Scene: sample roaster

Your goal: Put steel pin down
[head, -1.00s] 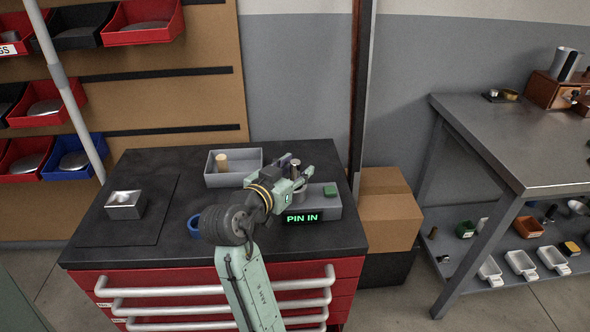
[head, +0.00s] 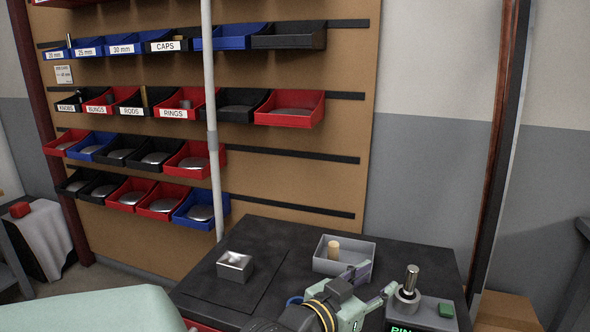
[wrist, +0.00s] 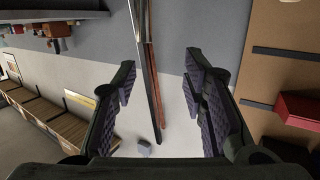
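The steel pin (head: 411,278) stands upright in a round grey collar (head: 406,297) on a grey block with a green button (head: 446,310). In the head view, the block's green-lit display is cut off at the bottom edge. My gripper (head: 376,280) is to the left of the pin in the picture, with its fingers spread and nothing between them. In the wrist view, my gripper (wrist: 160,85) is wide open and empty, and the pin does not show there.
A grey tray (head: 344,267) holding a wooden peg (head: 333,249) stands behind my gripper. Labelled bins (head: 181,103) hang on the board behind.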

